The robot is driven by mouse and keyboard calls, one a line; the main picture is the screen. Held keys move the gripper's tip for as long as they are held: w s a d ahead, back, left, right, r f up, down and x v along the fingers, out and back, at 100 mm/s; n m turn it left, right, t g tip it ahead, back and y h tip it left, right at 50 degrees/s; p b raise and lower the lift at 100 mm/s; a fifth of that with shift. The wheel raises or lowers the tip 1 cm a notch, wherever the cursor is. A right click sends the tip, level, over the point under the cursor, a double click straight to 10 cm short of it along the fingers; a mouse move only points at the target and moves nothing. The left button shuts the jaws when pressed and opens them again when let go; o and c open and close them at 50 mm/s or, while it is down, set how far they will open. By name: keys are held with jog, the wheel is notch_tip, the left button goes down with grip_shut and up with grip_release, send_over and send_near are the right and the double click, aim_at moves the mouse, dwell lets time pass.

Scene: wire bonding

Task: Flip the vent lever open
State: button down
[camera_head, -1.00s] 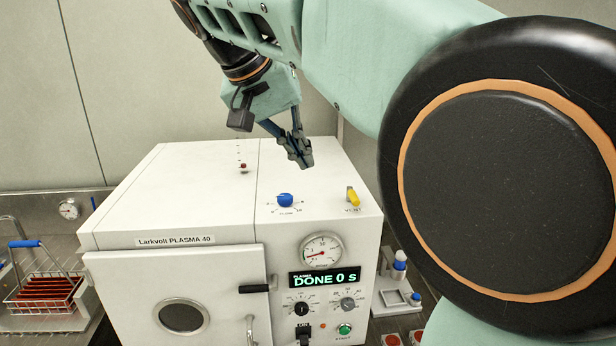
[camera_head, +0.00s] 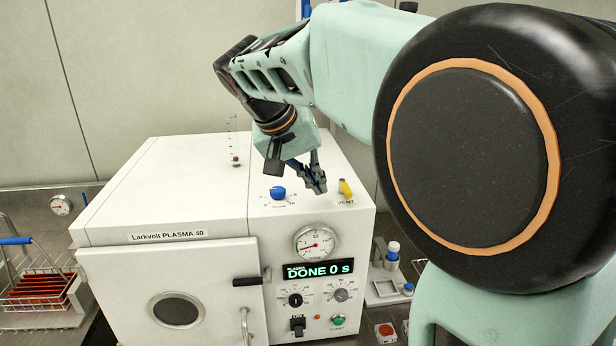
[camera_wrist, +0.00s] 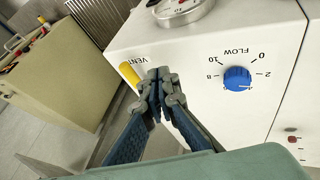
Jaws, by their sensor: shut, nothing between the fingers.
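The yellow vent lever (camera_head: 345,188) stands on the top of the white plasma machine (camera_head: 180,190), near its right front, by the VENT label. It also shows in the wrist view (camera_wrist: 130,75), left of my fingertips. My gripper (camera_head: 319,186) is shut and empty, just left of the lever in the head view. In the wrist view its fingertips (camera_wrist: 161,76) are together, close beside the lever; I cannot tell whether they touch it.
The blue flow knob (camera_head: 278,193) sits left of the gripper. A gauge (camera_head: 316,243) and a display reading DONE 0 s (camera_head: 318,270) are on the front. A wire basket (camera_head: 38,290) stands at left, and a small tray with bottles (camera_head: 390,285) at right.

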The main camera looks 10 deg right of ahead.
aim_at(346, 190)
jog(key=shift+d+f, duration=0.15)
jog(key=shift+d, duration=0.7)
jog(key=shift+d+f, duration=0.1)
jog(key=shift+d, duration=0.7)
